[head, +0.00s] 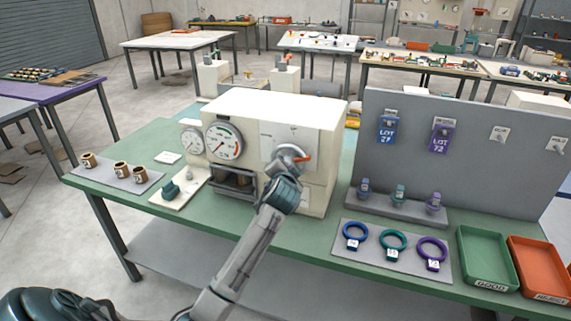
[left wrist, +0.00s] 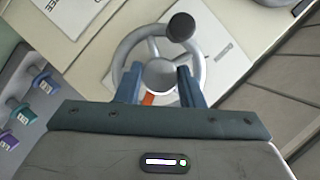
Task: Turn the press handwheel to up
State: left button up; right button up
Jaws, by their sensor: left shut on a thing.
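The press (head: 265,115) is a cream box on the green table, with gauges on its front. Its grey handwheel (head: 287,151) is on the front face at the right, partly hidden by my left gripper (head: 287,170). In the left wrist view, the handwheel (left wrist: 118,62) shows its spokes, round hub and a dark knob (left wrist: 181,27) at the top right of the rim. My left gripper (left wrist: 158,82) has its two blue fingers on either side of the hub, shut on the wheel. An orange piece (left wrist: 148,98) shows between the fingers. My right gripper is out of view.
A grey panel (head: 480,175) with hanging tags stands right of the press. Colored rings lie on a grey mat (head: 345,262), beside a green tray (head: 484,279) and an orange tray (head: 540,293). Small brown cups (head: 121,168) stand at the left.

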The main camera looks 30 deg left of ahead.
pick_arm(q)
jog(key=shift+s+a+n+h+p, duration=0.15)
jog(key=shift+n+h+p, duration=1.3)
jog(key=shift+n, duration=0.85)
jog(key=shift+w+a+n+h+p, duration=0.1)
jog(key=shift+n+h+p, duration=1.35)
jog(key=shift+n, duration=0.85)
jog(key=shift+t+h, duration=0.3)
jog(key=o, duration=1)
